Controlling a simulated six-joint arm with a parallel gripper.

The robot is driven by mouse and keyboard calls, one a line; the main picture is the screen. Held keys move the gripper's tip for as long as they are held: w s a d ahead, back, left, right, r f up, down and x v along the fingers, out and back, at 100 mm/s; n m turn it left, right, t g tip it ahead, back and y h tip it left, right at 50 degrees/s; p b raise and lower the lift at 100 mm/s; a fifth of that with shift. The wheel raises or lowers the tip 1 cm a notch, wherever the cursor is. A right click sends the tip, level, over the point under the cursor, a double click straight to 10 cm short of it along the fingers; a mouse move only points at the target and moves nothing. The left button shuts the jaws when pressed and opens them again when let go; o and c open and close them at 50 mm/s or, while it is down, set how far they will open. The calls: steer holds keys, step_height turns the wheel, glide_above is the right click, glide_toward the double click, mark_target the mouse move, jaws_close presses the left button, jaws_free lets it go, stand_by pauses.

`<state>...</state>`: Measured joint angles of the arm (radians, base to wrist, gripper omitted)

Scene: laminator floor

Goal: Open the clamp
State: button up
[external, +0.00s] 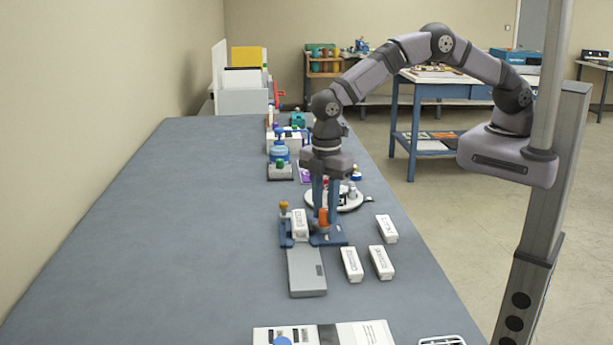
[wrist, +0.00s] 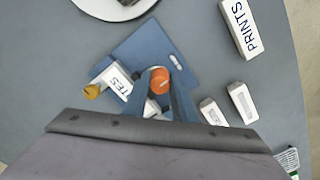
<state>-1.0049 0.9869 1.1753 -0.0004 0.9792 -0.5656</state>
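The clamp is a blue fixture with a flat base plate (external: 330,236) and an upright orange handle (external: 322,217). A white labelled box (external: 299,224) stands at its left side, with a brass-coloured knob (external: 284,206) beside it. My gripper (external: 326,208) points down over the clamp with its two blue fingers around the orange handle. In the wrist view, the handle (wrist: 160,82) lies between the fingertips (wrist: 160,74), and the base plate (wrist: 150,48) extends beyond it. I cannot tell whether the fingers press on the handle.
White labelled boxes (external: 351,264) lie to the right of the clamp; one reads PRINTS (wrist: 238,28) in the wrist view. A grey flat block (external: 306,272) lies in front. A round white dish (external: 334,198) sits behind. The left side of the table (external: 190,230) is clear.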

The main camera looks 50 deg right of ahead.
steer(key=shift+c, duration=0.7)
steer(key=m+b, duration=0.1)
steer(key=m, duration=0.2)
steer(key=shift+m, duration=0.3)
steer(key=m, duration=0.5)
steer(key=shift+m+b, duration=0.3)
steer(key=shift+b, duration=0.1)
steer(key=m, duration=0.4)
steer(key=shift+a, duration=0.1)
steer(key=shift+m+b, duration=0.3)
steer(key=shift+m, duration=2.1)
steer(key=shift+r, duration=0.1)
